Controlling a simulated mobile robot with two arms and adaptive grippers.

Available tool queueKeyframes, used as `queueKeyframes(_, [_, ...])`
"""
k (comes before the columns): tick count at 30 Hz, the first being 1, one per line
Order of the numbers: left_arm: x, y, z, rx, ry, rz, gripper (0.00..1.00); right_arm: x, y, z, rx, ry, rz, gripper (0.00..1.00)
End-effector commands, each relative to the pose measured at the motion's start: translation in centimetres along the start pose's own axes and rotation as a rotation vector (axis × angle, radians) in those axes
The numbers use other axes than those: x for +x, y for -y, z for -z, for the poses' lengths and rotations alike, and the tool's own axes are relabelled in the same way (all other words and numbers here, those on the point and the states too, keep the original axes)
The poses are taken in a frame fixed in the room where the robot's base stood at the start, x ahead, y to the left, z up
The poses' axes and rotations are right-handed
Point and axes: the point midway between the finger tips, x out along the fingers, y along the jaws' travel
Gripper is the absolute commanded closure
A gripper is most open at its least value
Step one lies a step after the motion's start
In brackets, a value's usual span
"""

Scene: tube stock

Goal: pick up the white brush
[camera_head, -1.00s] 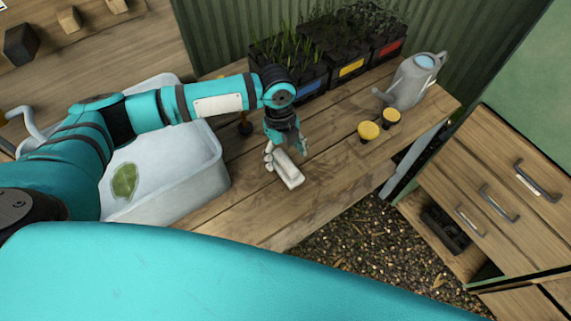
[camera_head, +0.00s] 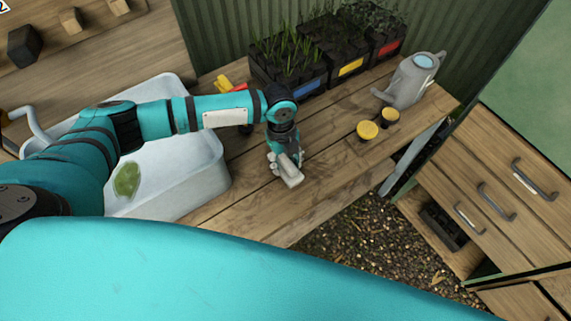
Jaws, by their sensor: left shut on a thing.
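The white brush (camera_head: 291,176) is at the wooden bench, right of the sink, with its pale block end pointing toward the bench's front edge. My left gripper (camera_head: 286,160) comes down from above and is shut on the brush, its fingers around the far part of it. The fingers hide part of the brush. I cannot tell whether the brush still touches the bench top. My right gripper is not in view.
A white sink (camera_head: 185,190) with a green leaf-like thing (camera_head: 127,180) is at left. Planter boxes (camera_head: 300,82), a grey watering can (camera_head: 408,82) and two yellow-topped pots (camera_head: 367,131) stand behind and right. Bare bench (camera_head: 235,212) lies in front.

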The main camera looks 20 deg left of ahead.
Motion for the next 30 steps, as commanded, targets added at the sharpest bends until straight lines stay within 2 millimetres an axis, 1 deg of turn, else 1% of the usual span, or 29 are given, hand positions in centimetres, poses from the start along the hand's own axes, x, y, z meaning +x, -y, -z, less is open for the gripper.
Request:
queueKeyframes(11, [-0.3, 0.1, 0.0, 0.0, 0.001, 0.001, 0.9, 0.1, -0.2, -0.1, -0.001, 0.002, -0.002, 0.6])
queueKeyframes(16, [-1.5, 0.1, 0.1, -0.001, 0.001, 0.003, 0.9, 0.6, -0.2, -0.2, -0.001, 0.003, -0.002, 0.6])
queueKeyframes(20, [-3.3, 0.1, 0.3, 0.002, 0.001, 0.005, 0.9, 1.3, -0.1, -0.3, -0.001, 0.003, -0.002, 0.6])
queueKeyframes(26, [-3.3, -2.9, 3.4, 0.005, -0.002, 0.0, 0.9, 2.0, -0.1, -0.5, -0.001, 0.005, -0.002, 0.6])
queueKeyframes(30, [-3.3, -5.6, 6.1, 0.005, -0.003, 0.0, 0.9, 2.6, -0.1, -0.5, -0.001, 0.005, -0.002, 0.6])
